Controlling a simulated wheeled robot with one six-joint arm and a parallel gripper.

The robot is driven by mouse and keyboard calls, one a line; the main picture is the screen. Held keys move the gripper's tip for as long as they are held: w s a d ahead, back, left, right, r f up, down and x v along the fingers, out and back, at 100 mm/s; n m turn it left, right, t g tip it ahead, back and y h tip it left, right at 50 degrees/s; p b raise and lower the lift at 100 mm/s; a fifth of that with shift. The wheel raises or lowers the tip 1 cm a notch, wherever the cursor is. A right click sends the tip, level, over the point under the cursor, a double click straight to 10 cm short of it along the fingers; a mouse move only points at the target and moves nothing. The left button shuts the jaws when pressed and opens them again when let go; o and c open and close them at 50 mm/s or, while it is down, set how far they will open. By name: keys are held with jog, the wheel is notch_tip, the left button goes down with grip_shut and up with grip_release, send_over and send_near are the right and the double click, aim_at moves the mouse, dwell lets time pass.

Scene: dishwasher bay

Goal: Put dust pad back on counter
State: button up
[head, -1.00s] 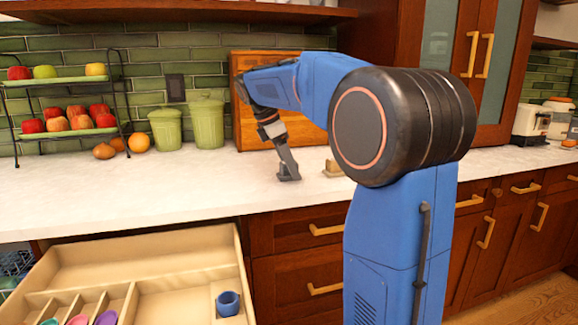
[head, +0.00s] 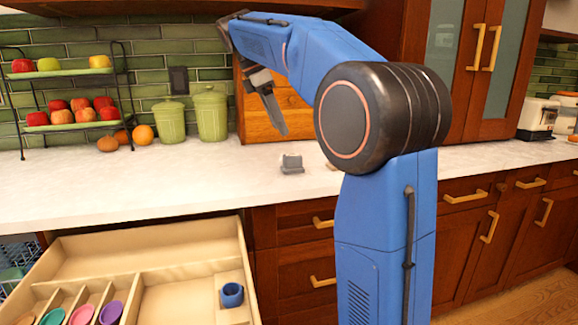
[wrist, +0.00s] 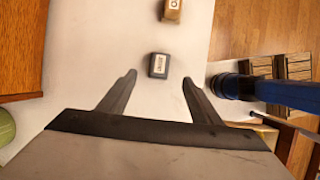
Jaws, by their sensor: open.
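A small grey block with a light label, which looks like the dust pad (head: 291,163), rests on the white counter (head: 120,192). In the wrist view the same dust pad (wrist: 159,65) lies on the counter just beyond and between my fingertips. My gripper (wrist: 159,77) is open and empty. In the head view my gripper (head: 277,130) is raised above the counter, up and left of the pad, with clear space between them. Part of the gripper is hard to make out there.
A tan block (wrist: 173,10) lies on the counter beyond the pad. Green canisters (head: 210,115) and a fruit rack (head: 70,100) stand at the back left. An open drawer (head: 150,245) holding a blue cup (head: 231,294) juts out below the counter.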

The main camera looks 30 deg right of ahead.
jog(key=s+a+f+m+t+y, duration=0.1)
jog(key=s+f+m, duration=0.4)
jog(key=s+f, duration=0.5)
jog(key=s+a+f+m+t+y, duration=0.1)
jog(key=s+a+f+m+t, duration=0.2)
jog(key=s+f, duration=0.7)
jog(key=s+a+f+m+t+y, duration=0.2)
jog(key=s+a+f+m, duration=0.4)
jog(key=s+f, duration=0.5)
jog(key=shift+s+a+m, duration=0.25)
jog(key=shift+a+m, duration=0.15)
jog(key=shift+a, duration=0.35)
